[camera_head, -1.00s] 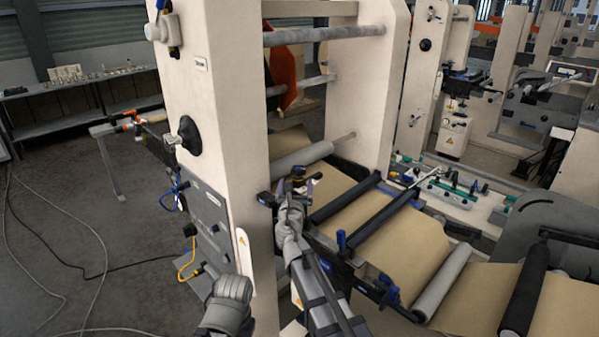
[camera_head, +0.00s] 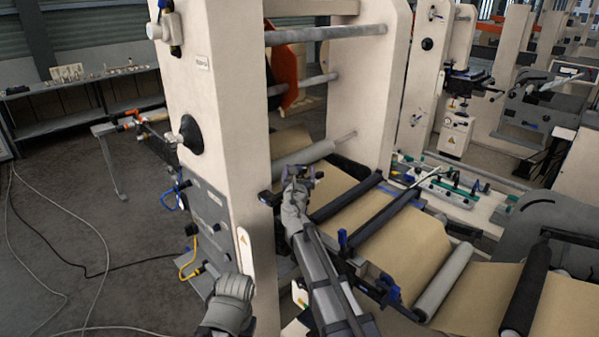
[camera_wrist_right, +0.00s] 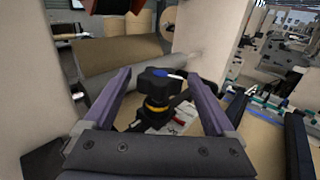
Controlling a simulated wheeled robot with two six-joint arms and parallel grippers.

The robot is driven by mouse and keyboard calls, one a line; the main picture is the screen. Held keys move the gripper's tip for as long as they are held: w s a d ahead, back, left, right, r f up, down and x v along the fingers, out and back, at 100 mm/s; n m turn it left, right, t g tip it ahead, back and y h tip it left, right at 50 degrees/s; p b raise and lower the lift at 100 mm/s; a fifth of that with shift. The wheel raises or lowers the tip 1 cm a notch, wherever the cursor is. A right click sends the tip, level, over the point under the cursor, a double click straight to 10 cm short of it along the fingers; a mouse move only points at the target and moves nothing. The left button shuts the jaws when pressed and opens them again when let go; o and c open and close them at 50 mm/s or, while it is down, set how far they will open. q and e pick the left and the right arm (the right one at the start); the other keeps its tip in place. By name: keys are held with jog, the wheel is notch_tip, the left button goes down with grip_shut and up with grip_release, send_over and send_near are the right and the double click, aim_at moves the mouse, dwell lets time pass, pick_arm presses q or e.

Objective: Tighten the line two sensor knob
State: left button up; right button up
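A black lobed knob (camera_wrist_right: 157,82) with a blue cap and a yellow ring below it shows in the right wrist view. I take it for the line two sensor knob; no label for it is readable. My right gripper (camera_wrist_right: 160,75) is open, its two purple fingers spread on either side of the knob with gaps to both. In the head view my right gripper (camera_head: 299,174) is beside the roller frame above the web, and I cannot make out the knob there. My left gripper is not in view; only a grey part of that arm shows at the bottom.
The tall cream machine post (camera_head: 228,130) stands close left of my right gripper. Dark rollers (camera_head: 345,197) and the brown kraft web (camera_head: 400,250) lie to its right. A grey roller (camera_head: 304,158) is just behind it. Cables hang on the post's left side.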

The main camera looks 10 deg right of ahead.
jog(key=c, duration=1.3)
jog(key=shift+a+m+h, duration=0.1)
jog(key=shift+m+h, duration=0.2)
jog(key=shift+h, duration=0.2)
jog(key=m+h, duration=0.1)
jog(key=m+g+h, duration=0.1)
jog(key=h, duration=0.1)
jog(key=m+g+h, duration=0.1)
jog(key=shift+w+a, duration=0.1)
jog(key=shift+w, duration=0.15)
jog(key=shift+m+g+h, duration=1.9)
jog(key=shift+g+h, duration=0.3)
jog(key=shift+h, duration=0.1)
jog(key=o, duration=1.4)
jog(key=shift+s, duration=0.15)
jog(key=shift+c, duration=0.2)
